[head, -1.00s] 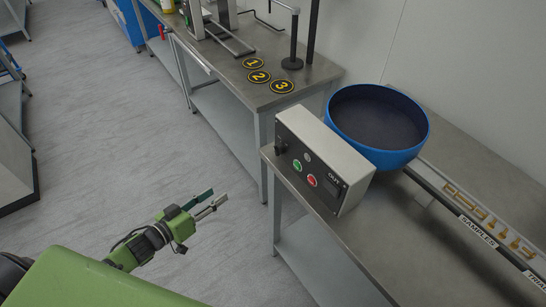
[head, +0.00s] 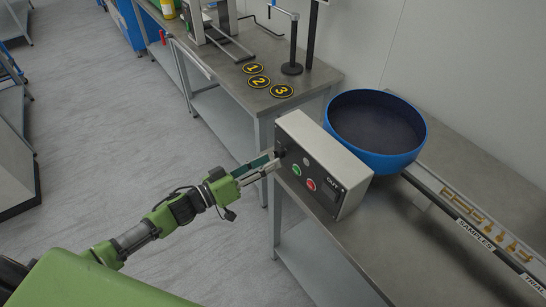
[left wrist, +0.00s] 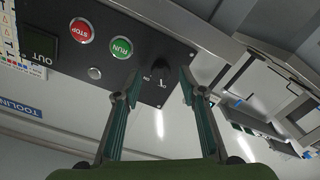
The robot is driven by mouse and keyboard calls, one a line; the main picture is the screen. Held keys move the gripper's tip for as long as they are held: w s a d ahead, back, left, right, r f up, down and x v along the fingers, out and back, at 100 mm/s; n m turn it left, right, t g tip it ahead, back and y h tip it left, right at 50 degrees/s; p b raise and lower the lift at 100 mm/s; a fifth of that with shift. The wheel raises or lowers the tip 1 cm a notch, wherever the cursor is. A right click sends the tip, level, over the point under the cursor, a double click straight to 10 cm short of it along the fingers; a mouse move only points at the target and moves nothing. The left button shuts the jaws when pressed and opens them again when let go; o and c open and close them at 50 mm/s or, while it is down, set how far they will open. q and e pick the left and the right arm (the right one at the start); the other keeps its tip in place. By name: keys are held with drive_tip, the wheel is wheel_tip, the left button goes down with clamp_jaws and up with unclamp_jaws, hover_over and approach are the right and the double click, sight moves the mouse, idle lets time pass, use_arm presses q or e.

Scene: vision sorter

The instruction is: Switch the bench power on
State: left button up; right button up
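The control box (head: 335,148) is light grey with a black front panel and stands on the bench. Its panel has a green RUN button (head: 297,170), a red STOP button (head: 311,184) and a small display marked OUT (head: 331,191). At the panel's left end is a black rotary knob (left wrist: 159,70). My left gripper (head: 271,163) is at that end of the panel. In the left wrist view its two fingers are apart, one on each side of the knob, with gaps visible. I cannot tell how far the fingertips are from the panel. My right gripper is out of view.
A blue bowl (head: 372,160) stands right behind the box. A rail marked SAMPLES (head: 475,232) runs along the bench to the right. A second bench (head: 228,82) with numbered discs 1, 2 and 3 (head: 282,91) is beyond.

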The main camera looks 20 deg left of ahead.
sight(278, 154)
use_arm(q)
drive_tip(key=x, duration=0.2)
drive_tip(key=shift+w+d, duration=0.2)
drive_tip(key=shift+w, duration=0.1)
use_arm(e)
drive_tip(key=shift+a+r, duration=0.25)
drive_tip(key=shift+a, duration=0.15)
use_arm(q)
clamp_jaws()
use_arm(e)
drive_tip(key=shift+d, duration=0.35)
